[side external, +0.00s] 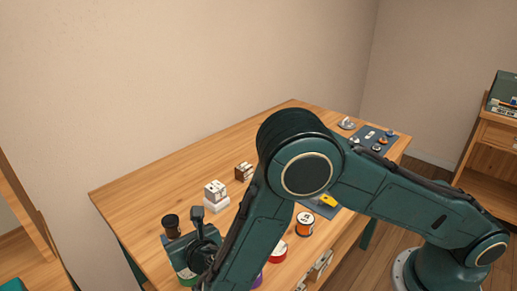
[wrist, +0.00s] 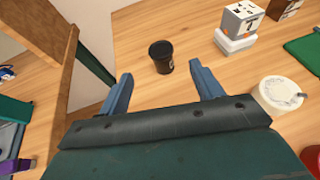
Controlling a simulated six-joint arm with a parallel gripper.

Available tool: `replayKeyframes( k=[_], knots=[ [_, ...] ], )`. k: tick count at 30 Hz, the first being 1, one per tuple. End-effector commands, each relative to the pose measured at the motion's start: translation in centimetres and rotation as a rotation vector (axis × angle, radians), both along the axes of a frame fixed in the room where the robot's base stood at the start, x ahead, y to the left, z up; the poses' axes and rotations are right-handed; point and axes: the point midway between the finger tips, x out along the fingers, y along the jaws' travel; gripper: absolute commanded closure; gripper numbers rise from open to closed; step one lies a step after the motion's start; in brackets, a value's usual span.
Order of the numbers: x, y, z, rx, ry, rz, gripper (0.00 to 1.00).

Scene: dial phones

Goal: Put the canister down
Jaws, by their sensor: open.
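A small dark canister (wrist: 161,57) with a black lid stands upright on the wooden table, ahead of my gripper in the wrist view. In the side external view the dark canister (side external: 171,226) is near the table's left end, beside my wrist. My gripper (wrist: 160,70) is open, with its two blue fingers spread apart. The canister is seen between and beyond the fingertips, with no visible contact. My arm hides the fingers in the side external view.
A white block with dark markings (wrist: 241,20) sits on a white base, right of the canister. A white-lidded container (wrist: 280,94) is close to my right finger. Bare tabletop (side external: 150,190) lies toward the back left.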

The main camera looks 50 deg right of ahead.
Motion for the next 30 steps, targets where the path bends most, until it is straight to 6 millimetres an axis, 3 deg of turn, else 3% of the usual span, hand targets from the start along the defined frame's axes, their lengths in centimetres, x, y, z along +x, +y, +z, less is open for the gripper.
replayKeyframes(
  k=[21, 26, 30],
  knots=[
    [-0.3, -0.1, 0.3, 0.007, 0.000, -0.006, 0.35],
    [0.0, -1.0, 1.3, 0.067, 0.002, -0.054, 0.35],
    [0.3, -2.9, 3.1, 0.186, 0.010, -0.151, 0.35]
  ],
)
